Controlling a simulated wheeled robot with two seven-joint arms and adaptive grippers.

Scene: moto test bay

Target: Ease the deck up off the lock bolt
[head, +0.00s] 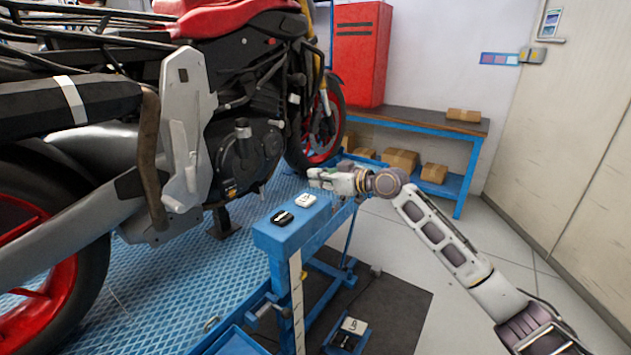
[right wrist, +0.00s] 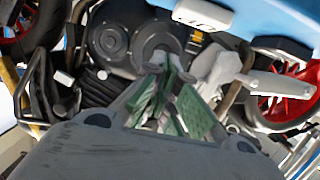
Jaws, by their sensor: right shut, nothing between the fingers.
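The deck (head: 160,275) is a blue ribbed platform with a red and black motorcycle (head: 240,150) standing on it. I cannot make out the lock bolt in either view. My right gripper (head: 318,178) comes in from the right, above the far end of a blue post top beside the deck. It is shut and empty. In the right wrist view, its green-padded fingers (right wrist: 168,80) show against the motorcycle's engine, apart from it as far as I can tell. My left gripper is in neither view.
A black device (head: 282,218) and a white device (head: 305,200) lie on the blue post top (head: 268,237). A blue workbench (head: 420,120) with cardboard boxes and a red cabinet (head: 360,55) stand behind. A dark mat (head: 400,305) lies on the floor, with open floor around my right arm.

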